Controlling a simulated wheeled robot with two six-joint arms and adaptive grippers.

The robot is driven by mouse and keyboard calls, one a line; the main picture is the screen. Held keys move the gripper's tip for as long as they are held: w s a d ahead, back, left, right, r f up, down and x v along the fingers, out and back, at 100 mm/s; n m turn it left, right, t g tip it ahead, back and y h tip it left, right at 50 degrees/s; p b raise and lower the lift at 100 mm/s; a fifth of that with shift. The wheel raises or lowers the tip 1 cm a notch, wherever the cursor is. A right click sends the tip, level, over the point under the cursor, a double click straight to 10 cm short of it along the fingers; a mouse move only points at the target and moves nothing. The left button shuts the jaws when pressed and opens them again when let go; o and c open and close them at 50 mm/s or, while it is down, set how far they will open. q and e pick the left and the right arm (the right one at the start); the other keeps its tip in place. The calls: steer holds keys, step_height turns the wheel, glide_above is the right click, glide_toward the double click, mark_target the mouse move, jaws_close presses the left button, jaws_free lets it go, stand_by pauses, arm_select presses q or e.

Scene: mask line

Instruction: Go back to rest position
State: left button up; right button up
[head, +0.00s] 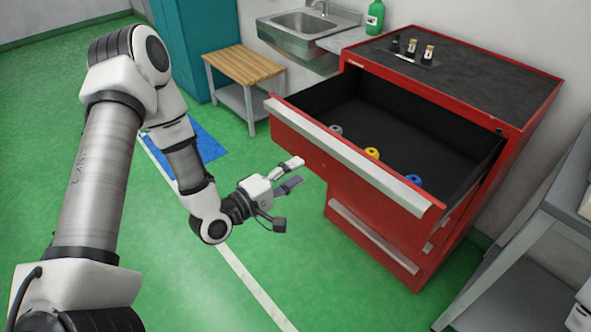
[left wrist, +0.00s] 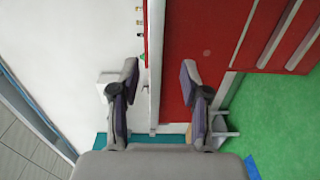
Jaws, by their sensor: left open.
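My left gripper (head: 290,177) is open and empty in the head view, in front of the red tool cabinet (head: 370,235) and left of its pulled-out top drawer (head: 345,158). It is apart from the drawer front. In the left wrist view both fingers of my left gripper (left wrist: 160,90) are spread with nothing between them, and the red cabinet (left wrist: 200,50) shows beyond them.
The open drawer holds a grey, a yellow (head: 372,153) and a blue (head: 414,181) item. A wooden-topped bench (head: 245,65), a sink (head: 300,25) and a grey table (head: 535,245) stand around. Green floor at the left is free.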

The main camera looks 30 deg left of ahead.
arm_select(q)
steer(key=s+d+f+m+g+p, duration=0.1)
steer(key=s+d+f+m+g, duration=0.1)
steer(key=s+d+f+g, duration=0.3)
steer(key=s+f+m+g+y, duration=0.1)
steer(key=s+f, duration=0.1)
steer(key=f, duration=0.4)
steer(key=s+d+f+m+g+p, duration=0.1)
steer(key=s+d+f+m+g, duration=0.1)
steer(key=s+d+f, duration=0.3)
steer(key=s+a+f+m+g+y, duration=0.2)
steer(key=s+a+f+m+g, duration=0.1)
steer(key=s, duration=0.4)
steer(key=s+a+f+m+g+y, duration=0.3)
steer(key=s+a+f+m+g, duration=0.1)
steer(key=s, duration=0.3)
steer(key=shift+s+a+f+m+g, duration=0.15)
steer(key=shift+a+f+m+g, duration=0.2)
steer(key=shift+m+g, duration=0.5)
